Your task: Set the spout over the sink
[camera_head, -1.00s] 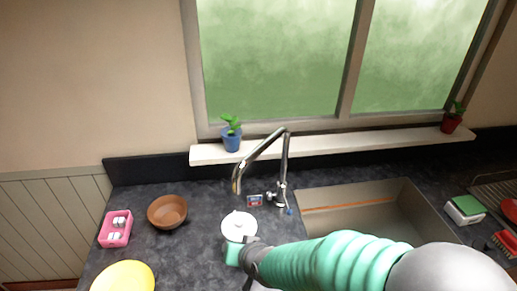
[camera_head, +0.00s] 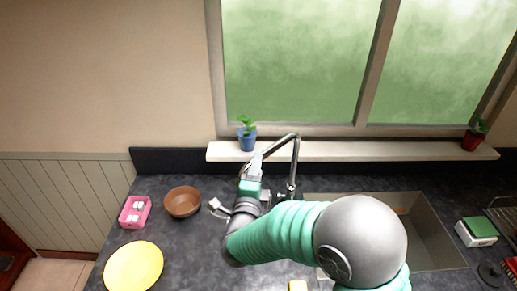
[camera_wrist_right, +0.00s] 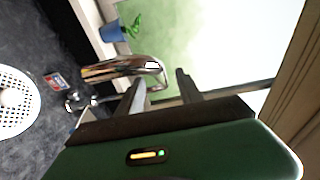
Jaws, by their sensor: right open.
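The chrome faucet (camera_head: 296,160) stands behind the sink's left side. Its spout arches left over the counter, and its end is beside the sink, not over it. The sink (camera_head: 432,230) is to the right, partly hidden by my right arm. My right gripper (camera_head: 255,162) is at the spout's lower left end, and overlaps it in the head view. In the right wrist view the spout (camera_wrist_right: 115,69) lies just beyond the open fingers (camera_wrist_right: 160,78), its curved part near the left finger. I cannot tell whether they touch. My left gripper is out of view.
A white perforated lid (camera_wrist_right: 16,103) sits near the faucet, hidden by my arm in the head view. A brown bowl (camera_head: 182,202), pink tray (camera_head: 124,216) and yellow plate (camera_head: 134,268) are at left. A blue-potted plant (camera_head: 247,142) stands on the sill behind the spout.

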